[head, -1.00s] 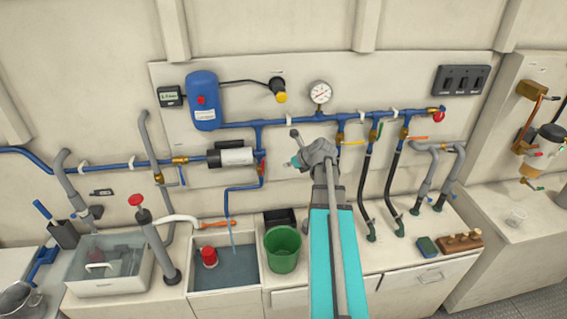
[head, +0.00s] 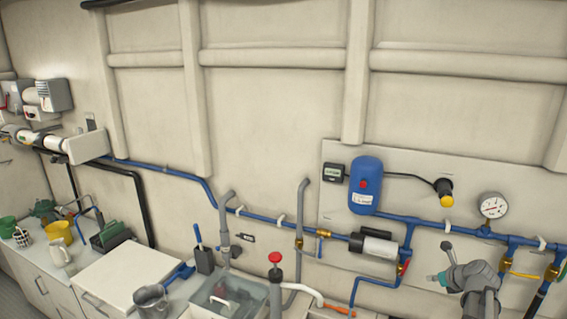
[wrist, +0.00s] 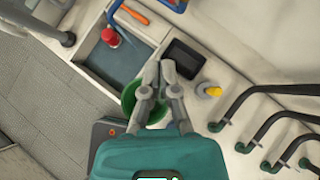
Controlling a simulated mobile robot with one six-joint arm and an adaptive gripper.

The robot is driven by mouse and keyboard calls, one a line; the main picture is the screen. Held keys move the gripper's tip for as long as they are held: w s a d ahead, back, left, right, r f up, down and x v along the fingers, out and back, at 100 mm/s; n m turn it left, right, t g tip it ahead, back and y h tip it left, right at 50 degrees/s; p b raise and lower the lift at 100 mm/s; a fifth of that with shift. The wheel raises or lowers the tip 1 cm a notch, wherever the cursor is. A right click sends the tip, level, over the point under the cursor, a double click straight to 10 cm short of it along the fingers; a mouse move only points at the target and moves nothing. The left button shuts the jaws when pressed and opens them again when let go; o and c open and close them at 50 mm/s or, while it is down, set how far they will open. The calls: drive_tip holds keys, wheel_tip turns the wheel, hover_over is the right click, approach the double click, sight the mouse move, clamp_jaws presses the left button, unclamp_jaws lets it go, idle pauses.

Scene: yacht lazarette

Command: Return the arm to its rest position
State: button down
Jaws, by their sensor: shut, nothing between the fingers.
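My gripper (wrist: 160,70) shows in the wrist view with its grey fingers together and nothing between them. It points down over the counter, in front of a green bucket (wrist: 128,100) that it partly covers. The bucket's contents are hidden. In the head view, part of my arm (head: 470,278) shows at the lower right, in front of the pipe wall. The fingers cannot be made out there.
A sink basin (wrist: 88,62) with a red-capped item (wrist: 110,37) lies left of my gripper. A black box (wrist: 184,58) and a yellow-topped bottle (wrist: 212,91) are to its right. Black hoses (wrist: 262,90) rise further right. Blue pipes (head: 400,218) and a gauge (head: 493,206) line the wall.

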drive_tip(key=s+a+f+n+g+b, duration=0.3)
drive_tip(key=a+f+n, duration=0.3)
drive_tip(key=a+n, duration=0.5)
drive_tip(key=s+a+f+n+g+h+b, duration=0.1)
drive_tip(key=s+a+f+n+g+b, duration=0.2)
drive_tip(key=a+n, duration=0.8)
drive_tip(key=s+a+f+n+g+h+b, duration=0.1)
drive_tip(key=s+a+f+n+g+b, duration=0.2)
drive_tip(key=a+f+n, duration=0.6)
drive_tip(key=s+a+n+b, duration=0.2)
drive_tip(key=b, duration=0.1)
drive_tip(key=shift+s+a+n, duration=0.15)
drive_tip(key=shift+s+n, duration=0.15)
drive_tip(key=shift+n, duration=0.1)
drive_tip(key=shift+f, duration=0.1)
